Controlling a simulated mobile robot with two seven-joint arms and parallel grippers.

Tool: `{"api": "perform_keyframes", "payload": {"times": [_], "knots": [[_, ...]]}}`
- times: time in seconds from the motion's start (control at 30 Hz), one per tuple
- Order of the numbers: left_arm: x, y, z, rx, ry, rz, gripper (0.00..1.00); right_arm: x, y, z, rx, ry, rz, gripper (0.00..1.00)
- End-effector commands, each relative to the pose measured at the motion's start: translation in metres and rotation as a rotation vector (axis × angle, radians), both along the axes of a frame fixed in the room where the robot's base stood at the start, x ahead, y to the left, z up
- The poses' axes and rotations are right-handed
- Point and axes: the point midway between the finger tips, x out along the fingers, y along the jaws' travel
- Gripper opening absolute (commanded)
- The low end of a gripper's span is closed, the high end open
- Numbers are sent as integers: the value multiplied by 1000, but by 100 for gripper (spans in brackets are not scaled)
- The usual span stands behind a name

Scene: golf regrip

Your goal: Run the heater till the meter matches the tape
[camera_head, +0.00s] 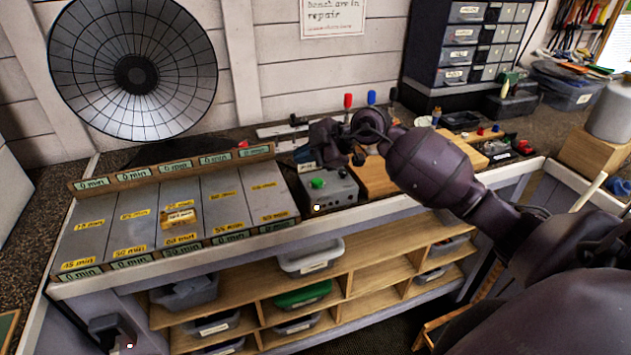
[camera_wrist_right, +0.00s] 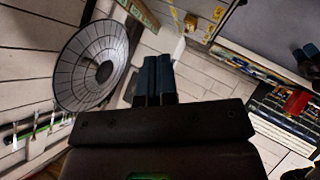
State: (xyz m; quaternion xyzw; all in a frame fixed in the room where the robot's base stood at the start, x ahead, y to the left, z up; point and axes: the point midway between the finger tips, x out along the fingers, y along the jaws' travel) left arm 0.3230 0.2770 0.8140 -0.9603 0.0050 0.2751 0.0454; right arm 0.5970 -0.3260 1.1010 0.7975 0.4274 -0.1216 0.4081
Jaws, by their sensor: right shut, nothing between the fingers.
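The heater appears to be the round dish (camera_head: 120,95) with a wire grid and dark centre; it also shows in the right wrist view (camera_wrist_right: 82,85). A slanted board of grey lanes (camera_head: 225,205) carries yellow tapes with minute marks and green readouts (camera_head: 175,167) that seem to read 0 min. A grey control box (camera_head: 340,193) has a green button (camera_head: 317,183). My right gripper (camera_head: 303,153) is above and behind the box, apart from the button. Its blue fingers (camera_wrist_right: 155,80) are shut and empty.
A wooden block (camera_head: 375,178) stands right of the box, partly behind my right arm. Red and blue upright handles (camera_head: 348,101) stand behind. Drawer cabinets (camera_head: 463,45) stand at the back right. Shelves with bins (camera_head: 310,258) are below the bench.

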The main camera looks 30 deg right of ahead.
Motion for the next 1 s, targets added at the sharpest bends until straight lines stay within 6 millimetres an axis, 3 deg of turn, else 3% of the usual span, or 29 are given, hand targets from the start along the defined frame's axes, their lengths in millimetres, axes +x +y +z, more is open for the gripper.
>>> {"api": "perform_keyframes", "payload": {"times": [0.1,0.3,0.77,1.0], "knots": [[0,0,2,0,0,0,62,10,-23,14,-87,61,-95,0],[1,0,4,1,-3,-1,62,17,-47,26,-156,116,-207,0],[6,-1,6,0,-13,-4,62,18,-51,28,-165,125,-229,0],[5,-1,-5,1,-8,-4,62,18,-51,17,-165,125,-228,0]]}}
